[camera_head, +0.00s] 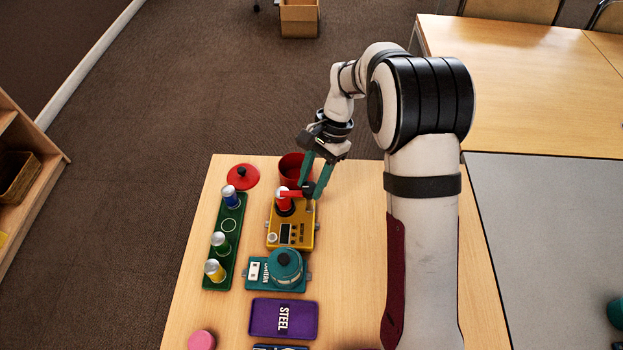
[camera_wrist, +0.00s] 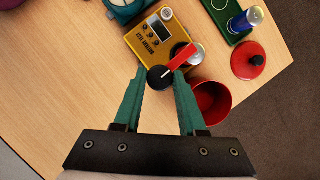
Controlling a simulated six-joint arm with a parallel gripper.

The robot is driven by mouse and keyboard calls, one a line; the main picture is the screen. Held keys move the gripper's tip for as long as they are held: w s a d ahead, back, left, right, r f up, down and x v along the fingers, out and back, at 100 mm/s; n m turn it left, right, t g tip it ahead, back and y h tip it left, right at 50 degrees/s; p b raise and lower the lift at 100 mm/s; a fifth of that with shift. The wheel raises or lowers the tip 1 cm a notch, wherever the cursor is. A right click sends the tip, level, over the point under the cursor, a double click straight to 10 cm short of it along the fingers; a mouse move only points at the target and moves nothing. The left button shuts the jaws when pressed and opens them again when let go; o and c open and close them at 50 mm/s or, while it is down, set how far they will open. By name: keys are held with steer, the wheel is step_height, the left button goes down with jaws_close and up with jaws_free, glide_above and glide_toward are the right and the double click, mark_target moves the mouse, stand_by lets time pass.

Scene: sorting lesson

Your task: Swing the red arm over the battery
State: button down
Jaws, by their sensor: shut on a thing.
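The yellow battery tester (camera_head: 291,236) stands on the wooden table; it also shows in the wrist view (camera_wrist: 150,38). A red battery (camera_head: 285,206) with a silver top stands upright on its black round seat. The red arm (camera_head: 291,194) reaches from beside the battery's top to my gripper; it shows clearly in the wrist view (camera_wrist: 181,58). A black knob (camera_wrist: 160,77) ends the arm. My gripper (camera_head: 310,180) has its green fingers around this knob, at the tester's right side. The silver top (camera_wrist: 197,55) shows beside the arm; I cannot tell how far the arm covers it.
A red pot (camera_head: 291,166) stands just behind the tester, its lid (camera_head: 243,177) to the left. A green rack (camera_head: 224,263) holds blue, green and yellow batteries. A teal device (camera_head: 285,266) and a purple STEEL tray (camera_head: 265,318) lie in front. The table's right side is bare.

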steer(key=shift+m, duration=0.4)
steer(key=shift+c, duration=2.4)
jaws_free()
steer(key=v, duration=1.5)
steer(key=shift+d+r, duration=0.3)
steer(key=shift+r, duration=0.05)
